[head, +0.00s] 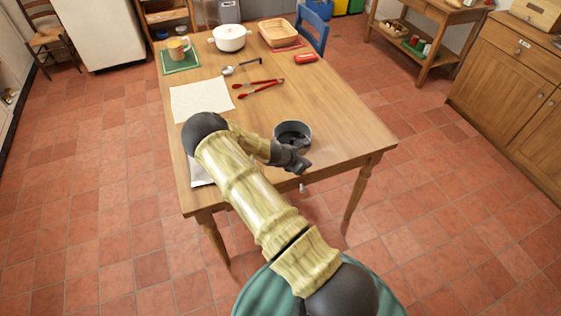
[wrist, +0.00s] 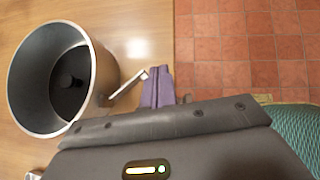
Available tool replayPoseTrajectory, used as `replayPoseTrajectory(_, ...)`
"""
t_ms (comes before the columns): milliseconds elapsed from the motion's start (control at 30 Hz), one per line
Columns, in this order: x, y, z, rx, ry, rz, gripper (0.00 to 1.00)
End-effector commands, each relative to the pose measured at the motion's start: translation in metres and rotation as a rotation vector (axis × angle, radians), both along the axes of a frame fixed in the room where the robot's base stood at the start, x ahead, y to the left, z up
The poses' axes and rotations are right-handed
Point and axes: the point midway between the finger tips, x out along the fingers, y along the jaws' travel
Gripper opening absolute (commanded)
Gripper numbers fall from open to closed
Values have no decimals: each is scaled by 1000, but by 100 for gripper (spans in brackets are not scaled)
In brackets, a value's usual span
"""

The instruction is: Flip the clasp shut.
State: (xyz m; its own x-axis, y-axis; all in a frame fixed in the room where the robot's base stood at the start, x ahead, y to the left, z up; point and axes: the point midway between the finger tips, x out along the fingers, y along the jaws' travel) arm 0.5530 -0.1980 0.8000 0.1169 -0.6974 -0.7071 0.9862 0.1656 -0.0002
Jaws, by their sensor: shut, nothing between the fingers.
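A round grey metal canister (head: 293,134) stands open at the top near the table's front edge. In the wrist view the canister (wrist: 97,75) shows a dark inside with a round knob in it. A thin pale metal lever (wrist: 128,84), which looks like the clasp, sticks out from its side towards my fingers. My gripper (head: 301,165) is just in front of the canister. In the wrist view its purple fingertips (wrist: 158,85) are closed together, with nothing between them. They are at the lever's outer end; I cannot tell whether they touch it.
The wooden table (head: 345,140) has free room to the right of the canister. Red tongs (head: 258,88), a ladle (head: 247,64), a cloth (head: 200,100), a white pot (head: 229,38), a basket (head: 280,33) and a mug (head: 178,49) lie further back. The table's edge runs beside my fingers.

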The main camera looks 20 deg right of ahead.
Motion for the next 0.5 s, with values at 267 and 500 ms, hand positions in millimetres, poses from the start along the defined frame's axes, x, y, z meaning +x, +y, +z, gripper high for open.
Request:
replayPoseTrajectory(267, 7, 3, 0, 1, -1, 0, 0)
replayPoseTrajectory(500, 15, 6, 0, 1, -1, 1, 0)
